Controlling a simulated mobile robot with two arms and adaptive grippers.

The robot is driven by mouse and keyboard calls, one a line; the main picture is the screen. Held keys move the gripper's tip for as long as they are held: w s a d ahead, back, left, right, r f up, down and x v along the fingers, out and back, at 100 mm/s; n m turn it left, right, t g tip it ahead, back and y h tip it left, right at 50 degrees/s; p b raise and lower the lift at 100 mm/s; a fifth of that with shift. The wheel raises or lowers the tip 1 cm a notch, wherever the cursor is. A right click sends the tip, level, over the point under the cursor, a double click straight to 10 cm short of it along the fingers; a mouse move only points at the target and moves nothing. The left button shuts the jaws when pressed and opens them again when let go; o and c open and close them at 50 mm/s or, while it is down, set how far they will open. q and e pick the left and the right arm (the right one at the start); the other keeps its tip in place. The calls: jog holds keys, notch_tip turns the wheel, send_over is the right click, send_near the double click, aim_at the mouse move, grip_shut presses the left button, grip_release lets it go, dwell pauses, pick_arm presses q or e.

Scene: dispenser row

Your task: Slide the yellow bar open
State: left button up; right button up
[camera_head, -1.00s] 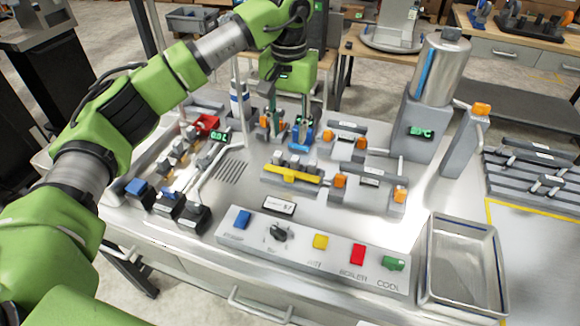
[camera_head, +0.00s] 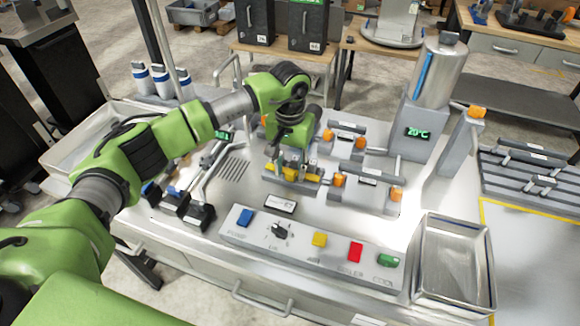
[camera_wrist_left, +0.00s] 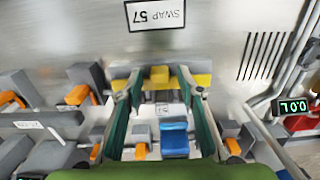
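The yellow bar (camera_head: 314,181) lies on a low grey fixture left of centre on the steel counter, partly hidden by my gripper in the head view. My left gripper (camera_head: 292,168) is above it, fingers pointing down. In the left wrist view the two green fingers (camera_wrist_left: 160,80) are apart, with a gap between them. The yellow bar (camera_wrist_left: 203,81) crosses behind their tips, and its raised middle tab shows between them. I cannot tell whether the tips touch it. My right gripper is not in view.
A control panel (camera_head: 335,248) with coloured buttons and a knob is in front. Orange-ended grey fixtures (camera_head: 360,174) stand just right of the bar. A steel tray (camera_head: 450,300) is at right, and black-based dispensers (camera_head: 198,218) are at left. A "SWAP 57" sign (camera_wrist_left: 156,14) lies near the bar.

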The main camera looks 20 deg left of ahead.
pick_arm(q)
grip_shut()
jog(key=shift+s+f+b, duration=0.15)
jog(key=shift+b, duration=0.35)
jog(key=shift+s+b, duration=0.3)
jog(key=shift+b, duration=0.05)
jog(key=shift+s, duration=0.5)
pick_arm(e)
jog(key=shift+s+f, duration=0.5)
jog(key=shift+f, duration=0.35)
pick_arm(q)
grip_release()
jog(key=shift+s+r, duration=0.1)
jog(key=shift+r, duration=0.1)
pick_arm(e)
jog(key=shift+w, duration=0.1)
